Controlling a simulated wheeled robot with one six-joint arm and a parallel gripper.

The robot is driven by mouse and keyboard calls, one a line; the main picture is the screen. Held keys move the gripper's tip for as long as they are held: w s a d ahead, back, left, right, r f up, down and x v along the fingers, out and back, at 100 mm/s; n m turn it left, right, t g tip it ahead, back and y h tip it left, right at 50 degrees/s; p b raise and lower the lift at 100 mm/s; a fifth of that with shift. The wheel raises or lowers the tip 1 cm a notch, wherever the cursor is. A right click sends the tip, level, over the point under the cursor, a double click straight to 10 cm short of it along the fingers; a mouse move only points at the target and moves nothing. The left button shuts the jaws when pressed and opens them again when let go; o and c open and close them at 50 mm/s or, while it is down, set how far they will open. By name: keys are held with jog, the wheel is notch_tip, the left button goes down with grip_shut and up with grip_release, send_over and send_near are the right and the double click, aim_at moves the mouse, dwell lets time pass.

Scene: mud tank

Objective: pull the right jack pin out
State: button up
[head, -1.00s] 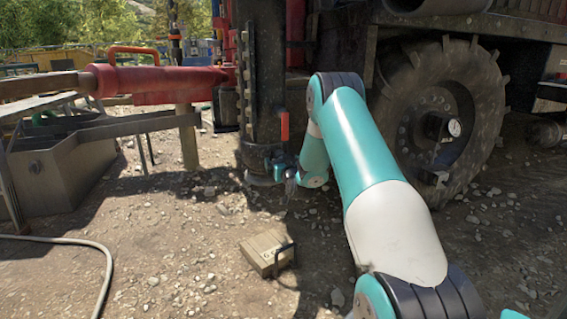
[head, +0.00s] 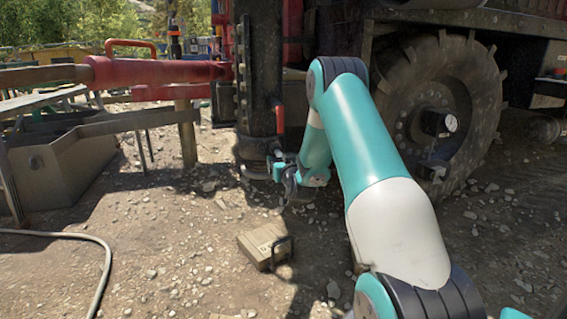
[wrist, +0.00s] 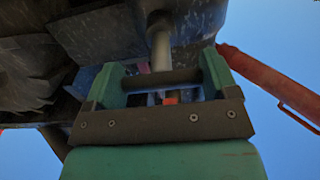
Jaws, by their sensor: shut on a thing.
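The right jack pin (wrist: 160,48) shows in the wrist view as a grey rod with a dark crossbar. My gripper (wrist: 160,76) is shut on that crossbar, which spans between its two green fingers. The rod's far end runs up to dark metal above; how deep it sits there is hidden. In the head view my gripper (head: 287,178) is small, low beside the foot of the dark upright jack leg (head: 257,85). The pin itself is too small to make out there.
A red handle (head: 279,118) stands just above my gripper. A large tyre (head: 455,110) is at right. A wooden block with a dark handle (head: 262,245) lies on the gravel. A metal trough (head: 70,165) and a hose (head: 105,270) are at left.

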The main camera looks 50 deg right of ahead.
jog(key=o, duration=1)
jog(key=shift+a, duration=0.1)
jog(key=shift+o, duration=0.9)
jog(key=shift+s, duration=0.15)
jog(key=b+v, duration=1.6)
jog(key=v, duration=0.1)
jog(key=shift+s+b, duration=0.2)
jog(key=shift+b, duration=0.2)
